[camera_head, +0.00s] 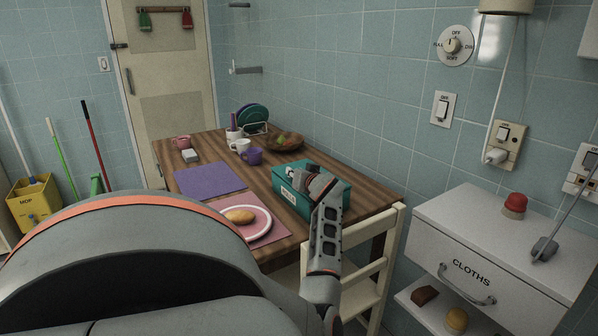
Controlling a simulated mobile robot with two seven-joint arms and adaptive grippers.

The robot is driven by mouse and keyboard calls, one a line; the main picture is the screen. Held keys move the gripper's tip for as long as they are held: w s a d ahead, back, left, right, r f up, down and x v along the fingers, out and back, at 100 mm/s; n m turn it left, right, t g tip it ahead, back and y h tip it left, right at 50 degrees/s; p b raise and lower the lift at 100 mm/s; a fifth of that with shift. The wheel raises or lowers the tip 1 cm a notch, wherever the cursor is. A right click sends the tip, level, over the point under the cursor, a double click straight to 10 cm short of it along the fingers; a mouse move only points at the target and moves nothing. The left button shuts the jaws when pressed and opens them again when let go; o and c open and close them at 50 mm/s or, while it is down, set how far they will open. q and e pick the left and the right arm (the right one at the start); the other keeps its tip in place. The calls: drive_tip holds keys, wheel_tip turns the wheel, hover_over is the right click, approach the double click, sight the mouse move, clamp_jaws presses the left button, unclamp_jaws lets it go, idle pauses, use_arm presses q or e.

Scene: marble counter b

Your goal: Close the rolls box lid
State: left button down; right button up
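The rolls box (293,202) is a teal box with a small white label on its front, standing at the right side of the wooden table. The fingers are too small and hidden to judge.
The table (188,168) also holds a purple mat (208,180), a pink mat with a white plate (262,232) and a bread roll (240,216), mugs, a bowl (285,141) and a plate rack. A cream chair (375,270) stands close at the right, before a white drawer unit (475,265).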

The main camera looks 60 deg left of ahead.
use_arm(q)
drive_tip(key=shift+s+a+f, duration=0.1)
drive_tip(key=shift+s+f, duration=0.1)
drive_tip(key=shift+f, duration=0.05)
use_arm(e)
drive_tip(key=shift+s, duration=0.2)
use_arm(q)
drive_tip(key=c, duration=1.8)
unclamp_jaws()
use_arm(e)
drive_tip(key=shift+s+a+f, duration=0.15)
use_arm(q)
drive_tip(key=shift+r, duration=0.1)
drive_tip(key=shift+w+r, duration=0.1)
drive_tip(key=shift+r, duration=0.1)
wheel_tip(320, 180, up, 10)
drive_tip(key=shift+f, duration=0.2)
use_arm(e)
drive_tip(key=shift+d, duration=0.2)
